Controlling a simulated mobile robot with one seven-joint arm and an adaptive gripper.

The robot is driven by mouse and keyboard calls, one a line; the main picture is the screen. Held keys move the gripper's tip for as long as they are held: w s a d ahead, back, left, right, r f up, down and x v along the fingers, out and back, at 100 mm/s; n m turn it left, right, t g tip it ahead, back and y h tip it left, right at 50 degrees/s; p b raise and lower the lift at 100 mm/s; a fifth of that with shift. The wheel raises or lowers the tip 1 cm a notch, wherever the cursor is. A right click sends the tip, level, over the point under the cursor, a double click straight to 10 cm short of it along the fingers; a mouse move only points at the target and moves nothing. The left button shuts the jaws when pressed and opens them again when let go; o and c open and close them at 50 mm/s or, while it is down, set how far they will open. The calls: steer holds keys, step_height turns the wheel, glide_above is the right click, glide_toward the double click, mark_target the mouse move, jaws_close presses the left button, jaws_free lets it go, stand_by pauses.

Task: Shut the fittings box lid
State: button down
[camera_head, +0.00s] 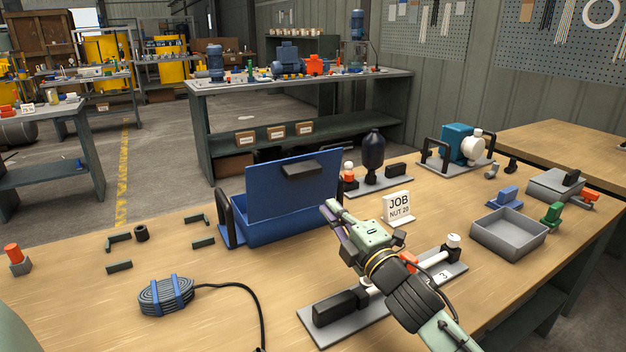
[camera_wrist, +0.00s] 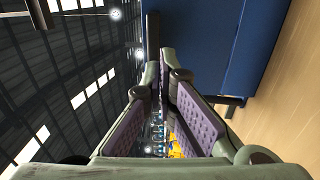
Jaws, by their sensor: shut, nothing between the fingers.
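The fittings box (camera_head: 285,226) is a blue box on the bench, left of my gripper. Its blue lid (camera_head: 265,190) stands open, roughly upright, with a black latch block (camera_head: 302,169) near its upper edge. My gripper (camera_head: 329,206) is shut and empty at the right side of the box, near the lid's lower right edge. I cannot tell whether it touches the box or lid. In the wrist view my fingertips (camera_wrist: 167,57) are together, with blue box surfaces (camera_wrist: 210,50) close to their right. The arm and fingers hide part of the box's right end.
A white JOB sign (camera_head: 398,208) stands right of my gripper. A grey plate with white piping (camera_head: 435,262) lies beneath my arm. A dark bottle (camera_head: 374,150) stands behind.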

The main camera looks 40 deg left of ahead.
mark_target(307, 177)
steer(key=p+x, duration=0.3)
steer(key=x, duration=0.5)
steer(key=shift+s+r, duration=0.1)
steer(key=shift+r, duration=0.05)
steer(key=shift+w+a, duration=0.3)
steer(key=shift+a, duration=0.2)
steer(key=shift+a, duration=0.1)
